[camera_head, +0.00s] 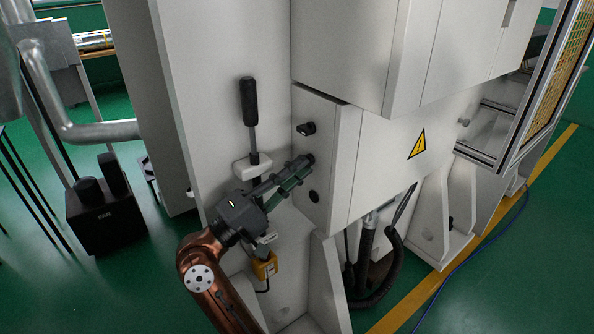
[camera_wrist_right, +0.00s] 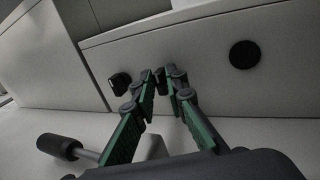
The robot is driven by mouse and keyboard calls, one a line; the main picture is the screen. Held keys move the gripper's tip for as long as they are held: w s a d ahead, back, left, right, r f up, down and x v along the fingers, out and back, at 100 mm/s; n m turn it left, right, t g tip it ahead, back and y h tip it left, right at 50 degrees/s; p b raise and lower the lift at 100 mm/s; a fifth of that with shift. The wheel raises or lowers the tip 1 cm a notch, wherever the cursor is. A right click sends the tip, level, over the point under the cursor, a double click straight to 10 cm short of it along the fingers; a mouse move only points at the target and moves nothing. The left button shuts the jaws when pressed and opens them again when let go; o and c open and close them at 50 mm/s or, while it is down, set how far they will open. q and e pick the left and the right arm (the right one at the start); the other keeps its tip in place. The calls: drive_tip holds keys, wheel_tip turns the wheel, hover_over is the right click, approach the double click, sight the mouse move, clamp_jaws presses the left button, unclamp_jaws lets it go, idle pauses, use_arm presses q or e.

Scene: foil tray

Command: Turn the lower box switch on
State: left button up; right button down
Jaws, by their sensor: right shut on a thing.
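The pale box (camera_head: 331,165) carries an upper black switch (camera_head: 306,128) on its left side face. A black round disc (camera_head: 314,196) sits lower on that face. My right gripper (camera_head: 305,161) reaches the face between these two. In the right wrist view its green-padded fingers (camera_wrist_right: 163,76) converge on a small dark thing, the lower box switch (camera_wrist_right: 161,80), mostly hidden by the fingertips. Its turned position cannot be seen. The upper switch (camera_wrist_right: 120,83) stands left of the fingers there, and the disc (camera_wrist_right: 244,54) to the right. My left gripper is not in view.
A black-handled lever (camera_head: 250,100) stands on the panel just above my right gripper. A yellow device (camera_head: 265,266) hangs below it. A yellow warning sign (camera_head: 417,144) marks the box front. Black hoses (camera_head: 366,250) run underneath.

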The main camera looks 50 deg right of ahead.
drive_tip(key=c, duration=1.9)
unclamp_jaws()
drive_tip(key=shift+f, duration=0.1)
drive_tip(key=shift+c, duration=0.2)
drive_tip(key=v, duration=1.2)
